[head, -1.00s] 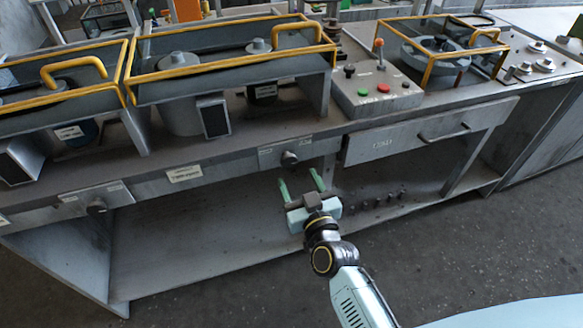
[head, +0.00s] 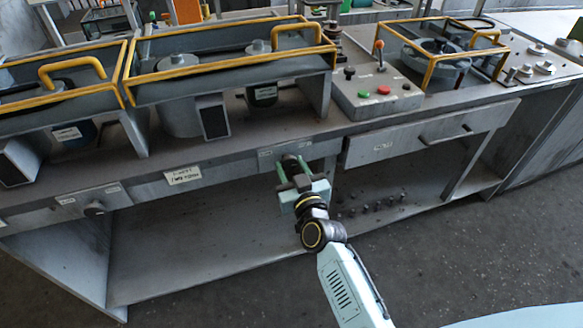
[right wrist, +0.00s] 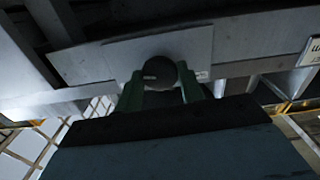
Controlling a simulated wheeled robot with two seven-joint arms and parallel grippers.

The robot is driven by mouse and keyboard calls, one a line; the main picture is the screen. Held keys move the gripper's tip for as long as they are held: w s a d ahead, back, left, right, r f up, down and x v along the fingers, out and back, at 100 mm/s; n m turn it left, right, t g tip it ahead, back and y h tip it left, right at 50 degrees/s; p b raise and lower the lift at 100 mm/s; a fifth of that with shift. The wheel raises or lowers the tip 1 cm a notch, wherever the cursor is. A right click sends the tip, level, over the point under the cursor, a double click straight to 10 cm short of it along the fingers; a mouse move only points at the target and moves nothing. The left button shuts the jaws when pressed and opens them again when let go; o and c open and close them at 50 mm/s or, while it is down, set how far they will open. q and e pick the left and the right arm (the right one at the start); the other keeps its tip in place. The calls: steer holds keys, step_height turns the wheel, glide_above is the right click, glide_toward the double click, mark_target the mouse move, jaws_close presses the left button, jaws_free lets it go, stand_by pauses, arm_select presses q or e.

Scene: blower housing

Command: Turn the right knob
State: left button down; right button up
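The right knob (right wrist: 160,72) is a dark round knob on the front panel below the bench top. In the right wrist view it lies between the two green fingers of my right gripper (right wrist: 162,82), which press close on both sides with no clear gap. In the head view my right gripper (head: 292,168) is at the panel and largely hides the knob. My left gripper is not in view.
A drawer (head: 430,138) with a handle is just right of the knob. The lower shelf (head: 200,250) runs below, with several small pegs at right. Above stand yellow-framed guards (head: 230,65) and a control box (head: 375,95) with green and red buttons.

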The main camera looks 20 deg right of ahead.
steer(key=shift+c, duration=0.8)
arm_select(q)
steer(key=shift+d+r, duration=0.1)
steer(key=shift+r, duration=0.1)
arm_select(e)
steer(key=shift+m, duration=0.3)
steer(key=shift+m+p, duration=0.3)
steer(key=shift+p, duration=0.1)
steer(key=m+p, duration=0.1)
steer(key=m, duration=0.2)
steer(key=shift+m+p, duration=0.4)
steer(key=shift+m, duration=1.1)
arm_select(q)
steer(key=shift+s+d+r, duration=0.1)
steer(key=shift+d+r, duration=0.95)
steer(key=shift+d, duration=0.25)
arm_select(e)
steer(key=o, duration=1)
steer(key=shift+c, duration=0.2)
